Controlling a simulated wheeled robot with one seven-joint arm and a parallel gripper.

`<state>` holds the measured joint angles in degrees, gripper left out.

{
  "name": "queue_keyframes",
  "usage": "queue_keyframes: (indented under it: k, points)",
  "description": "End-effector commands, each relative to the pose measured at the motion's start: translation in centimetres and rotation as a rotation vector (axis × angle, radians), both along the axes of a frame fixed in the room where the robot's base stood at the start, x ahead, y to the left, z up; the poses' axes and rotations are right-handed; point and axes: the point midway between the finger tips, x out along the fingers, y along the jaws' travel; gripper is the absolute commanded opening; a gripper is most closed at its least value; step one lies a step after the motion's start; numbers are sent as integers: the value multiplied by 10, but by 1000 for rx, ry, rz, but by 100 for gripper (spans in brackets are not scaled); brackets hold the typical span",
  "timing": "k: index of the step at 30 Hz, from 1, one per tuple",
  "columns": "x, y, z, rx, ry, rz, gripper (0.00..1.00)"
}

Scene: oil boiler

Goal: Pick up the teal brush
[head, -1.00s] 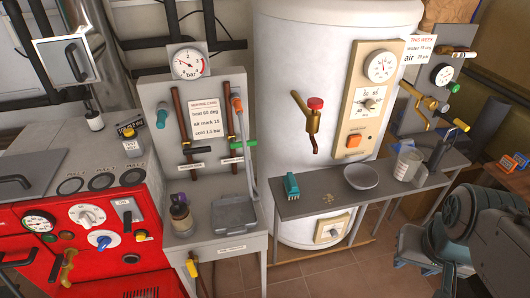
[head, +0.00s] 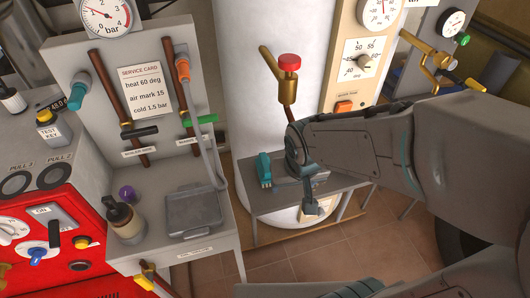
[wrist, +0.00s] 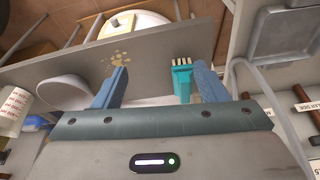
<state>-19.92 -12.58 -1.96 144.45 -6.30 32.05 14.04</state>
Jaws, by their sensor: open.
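The teal brush (head: 264,170) is on the narrow grey bench at its left end, in front of the white tank. In the wrist view the brush (wrist: 182,82) shows its pale bristles and appears between my two blue-grey fingers, close beside the right one. My gripper (head: 308,188) is open and empty, just right of the brush in the head view; it also shows in the wrist view (wrist: 160,82). I cannot tell how far above the bench the fingers are. My arm hides the right part of the bench in the head view.
A brass valve with a red knob (head: 289,63) sticks out above the brush. The service stand (head: 150,180) with a grey tray (head: 198,210) is on the left.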

Motion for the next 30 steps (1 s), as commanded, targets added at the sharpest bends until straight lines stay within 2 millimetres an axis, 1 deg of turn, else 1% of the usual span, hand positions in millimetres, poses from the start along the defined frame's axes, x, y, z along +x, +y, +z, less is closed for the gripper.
queue_keyframes:
  k: [1,3,6,8,11,24,27,30]
  points:
    - [1,12,-28,-1,2,26,66]
    - [4,23,-43,3,-3,46,66]
    - [6,32,-54,6,-8,60,66]
    - [10,34,-56,7,-10,62,66]
    - [20,37,-56,9,-10,62,66]
    - [97,52,-55,8,-11,58,66]
    - [108,54,-55,7,-11,59,66]
    - [114,56,-54,8,-12,59,66]
